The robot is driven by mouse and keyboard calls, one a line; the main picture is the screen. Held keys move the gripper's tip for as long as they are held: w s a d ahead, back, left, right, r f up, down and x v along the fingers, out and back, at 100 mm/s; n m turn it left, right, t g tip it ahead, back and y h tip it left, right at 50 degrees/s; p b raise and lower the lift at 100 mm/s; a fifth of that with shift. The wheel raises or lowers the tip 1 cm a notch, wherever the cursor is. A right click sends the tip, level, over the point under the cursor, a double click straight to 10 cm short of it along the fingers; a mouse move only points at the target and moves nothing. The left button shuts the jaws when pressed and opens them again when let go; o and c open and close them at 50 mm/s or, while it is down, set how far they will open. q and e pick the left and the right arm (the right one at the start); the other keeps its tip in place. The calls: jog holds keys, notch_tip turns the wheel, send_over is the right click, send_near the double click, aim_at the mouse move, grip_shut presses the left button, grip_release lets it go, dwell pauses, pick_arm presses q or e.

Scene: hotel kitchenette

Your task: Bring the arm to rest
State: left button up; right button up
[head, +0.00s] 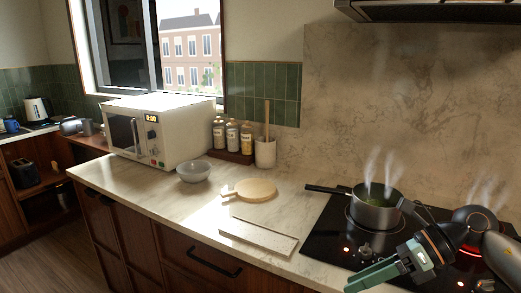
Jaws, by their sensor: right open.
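My right gripper (372,275) has green fingers and is at the lower right, over the front left of the black cooktop. It is open, and I see nothing between its fingers. Its arm comes in from the right and hides part of the cooktop. My left gripper is not in view.
A steaming pot (374,213) stands on the cooktop (325,236), handle to the left. Red lights glow on the cooktop; more steam rises behind my arm. A white board (258,236), round wooden board (256,190), bowl (194,171) and microwave (180,130) stand on the counter.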

jog(key=a+m+t+y+p, duration=0.2)
jog(key=a+m+t+y, duration=0.65)
jog(key=m, duration=0.65)
jog(key=d+f+m+t+h+p, duration=0.1)
jog(key=d+f+m+t+h, duration=0.2)
jog(key=f+m+t+h, duration=0.95)
jog(key=s+d+f+m+g+h, duration=0.1)
jog(key=s+f+m+g+h, duration=0.1)
jog(key=s+f+m+g, duration=0.4)
jog(key=s+d+f+m+g+h+p, duration=0.1)
jog(key=s+f+m+g+h, duration=0.1)
jog(key=s+f+m+g, duration=0.5)
jog(key=s+f+m, duration=0.2)
jog(key=s+f, duration=0.2)
jog(key=f, duration=0.1)
jog(key=shift+d+m+h, duration=0.3)
jog(key=shift+m, duration=0.05)
jog(key=shift+f, duration=0.1)
jog(key=shift+c, duration=0.4)
